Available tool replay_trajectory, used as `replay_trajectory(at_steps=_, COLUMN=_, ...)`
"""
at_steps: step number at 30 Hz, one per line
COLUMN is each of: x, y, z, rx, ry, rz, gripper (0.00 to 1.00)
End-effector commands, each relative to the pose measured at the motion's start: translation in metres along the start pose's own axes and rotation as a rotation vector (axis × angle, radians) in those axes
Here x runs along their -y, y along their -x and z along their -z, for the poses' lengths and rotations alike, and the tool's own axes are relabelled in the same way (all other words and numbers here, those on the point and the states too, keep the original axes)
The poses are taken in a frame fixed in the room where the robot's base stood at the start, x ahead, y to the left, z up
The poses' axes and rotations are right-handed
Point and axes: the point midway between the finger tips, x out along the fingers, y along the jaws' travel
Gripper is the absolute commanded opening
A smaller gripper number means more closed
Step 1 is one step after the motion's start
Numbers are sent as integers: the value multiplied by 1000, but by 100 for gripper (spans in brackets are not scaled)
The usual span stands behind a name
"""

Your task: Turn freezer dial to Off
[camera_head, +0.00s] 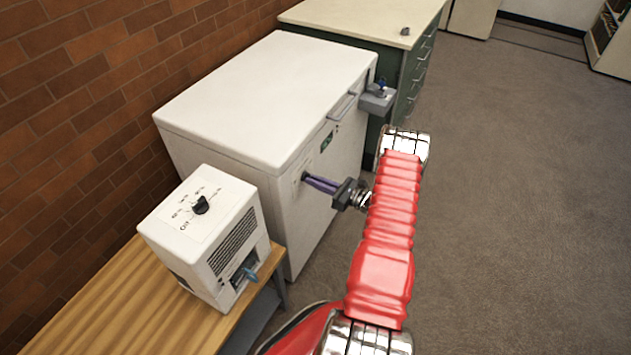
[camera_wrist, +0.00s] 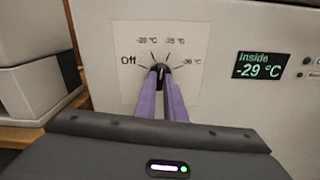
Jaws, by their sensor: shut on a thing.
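The white chest freezer (camera_head: 250,95) stands against the brick wall. In the wrist view its black dial (camera_wrist: 161,74) sits on a pale label (camera_wrist: 120,75) marked Off at the left, then -20, -25 and what looks like -30 °C clockwise. My gripper (camera_head: 308,179) reaches the freezer's front with its purple fingers. In the wrist view my gripper (camera_wrist: 160,72) is shut on the dial, one finger on each side. A light mark on the dial seems to point roughly upward; the fingers hide part of it. The display (camera_wrist: 260,65) reads Inside -29 °C.
A white box (camera_head: 205,235) with its own black knob (camera_head: 200,205) stands on a wooden bench (camera_head: 100,300) at the left. A grey bracket (camera_head: 377,101) juts from the freezer's far front. A green cabinet (camera_head: 410,75) stands beyond. Carpet at the right is clear.

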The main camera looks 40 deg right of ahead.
Motion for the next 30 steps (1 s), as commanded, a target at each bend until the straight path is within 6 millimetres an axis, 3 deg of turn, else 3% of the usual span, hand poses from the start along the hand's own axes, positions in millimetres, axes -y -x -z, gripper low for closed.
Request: replay_trajectory(at_steps=30, x=2, y=1, z=2, rx=-9, ry=961, rz=2, gripper=0)
